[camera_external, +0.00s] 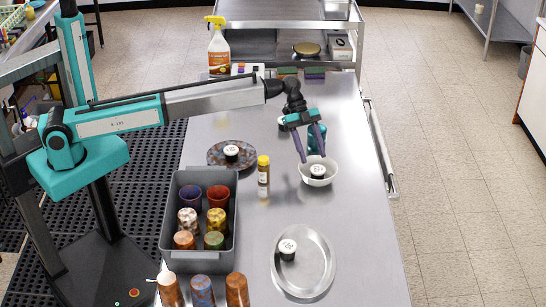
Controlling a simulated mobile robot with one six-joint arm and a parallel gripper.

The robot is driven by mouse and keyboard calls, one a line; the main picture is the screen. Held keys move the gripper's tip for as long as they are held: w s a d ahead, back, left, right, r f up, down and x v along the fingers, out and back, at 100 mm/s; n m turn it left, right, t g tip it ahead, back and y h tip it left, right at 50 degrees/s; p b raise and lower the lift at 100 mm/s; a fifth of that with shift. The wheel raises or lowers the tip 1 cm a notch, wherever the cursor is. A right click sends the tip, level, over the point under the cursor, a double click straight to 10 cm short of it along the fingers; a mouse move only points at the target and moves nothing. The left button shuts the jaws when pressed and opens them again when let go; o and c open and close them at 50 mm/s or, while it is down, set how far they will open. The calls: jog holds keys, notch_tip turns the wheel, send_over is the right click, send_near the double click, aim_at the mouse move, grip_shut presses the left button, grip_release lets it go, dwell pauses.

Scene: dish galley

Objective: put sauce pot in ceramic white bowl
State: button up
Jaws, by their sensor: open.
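The ceramic white bowl (304,174) stands on the steel table, right of the middle. A small sauce pot (318,172) with a white labelled lid and dark side sits inside it. My gripper (311,158) is open above the bowl, its two purple fingers pointing down by the bowl's far rim, apart from each other. Similar pots stand on a speckled brown plate (217,155), on a round metal tray (318,262) and behind my gripper, where one is partly hidden.
A small brown bottle with a yellow cap (263,170) stands left of the bowl. A grey bin (167,225) holds several cups; more cups stand in front of it. A spray bottle (218,48) stands at the back. The table's right side is mostly clear.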

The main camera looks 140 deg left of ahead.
jog(key=b+v, duration=0.1)
jog(key=v, duration=0.6)
jog(key=shift+s+r, duration=0.1)
dwell(0.6)
